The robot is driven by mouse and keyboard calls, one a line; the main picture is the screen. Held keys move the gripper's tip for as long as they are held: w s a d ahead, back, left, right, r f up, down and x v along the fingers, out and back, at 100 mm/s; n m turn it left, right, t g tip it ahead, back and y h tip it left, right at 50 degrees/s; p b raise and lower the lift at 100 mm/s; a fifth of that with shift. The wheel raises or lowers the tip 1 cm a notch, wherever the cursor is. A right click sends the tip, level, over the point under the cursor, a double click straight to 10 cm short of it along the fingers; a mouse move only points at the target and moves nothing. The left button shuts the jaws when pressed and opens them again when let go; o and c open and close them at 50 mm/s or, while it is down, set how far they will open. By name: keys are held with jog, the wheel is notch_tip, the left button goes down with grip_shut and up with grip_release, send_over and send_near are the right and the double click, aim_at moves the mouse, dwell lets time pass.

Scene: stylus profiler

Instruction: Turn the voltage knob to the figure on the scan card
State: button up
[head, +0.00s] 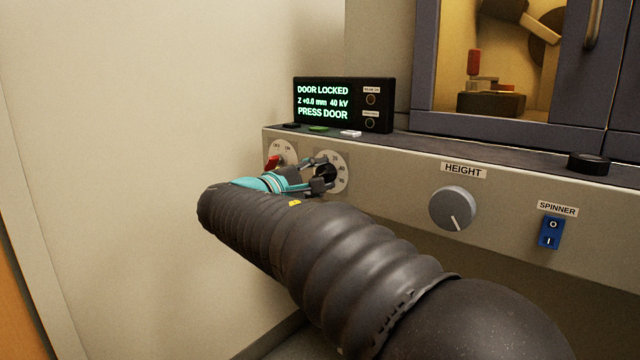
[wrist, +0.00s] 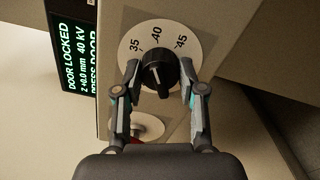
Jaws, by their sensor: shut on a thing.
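The voltage knob (wrist: 158,72) is black with a white pointer line, on a white dial (wrist: 131,34) that shows 35, 40 and 45. My gripper (wrist: 161,76) is shut on the knob, one finger on each side. In the wrist view the pointer line lies near the direction of the 40. In the head view my gripper (head: 322,175) covers much of the dial (head: 341,164). I cannot make out a scan card in either view.
A red switch (head: 273,162) on a round plate sits left of the dial. The grey HEIGHT knob (head: 452,208) and blue SPINNER switch (head: 551,232) are to the right. Small buttons lie on the ledge under the display. A cream wall stands close on the left.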

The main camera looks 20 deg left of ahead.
jog(key=shift+m, duration=0.6)
jog(key=o, duration=1.1)
jog(key=shift+o, duration=0.2)
jog(key=v, duration=1.2)
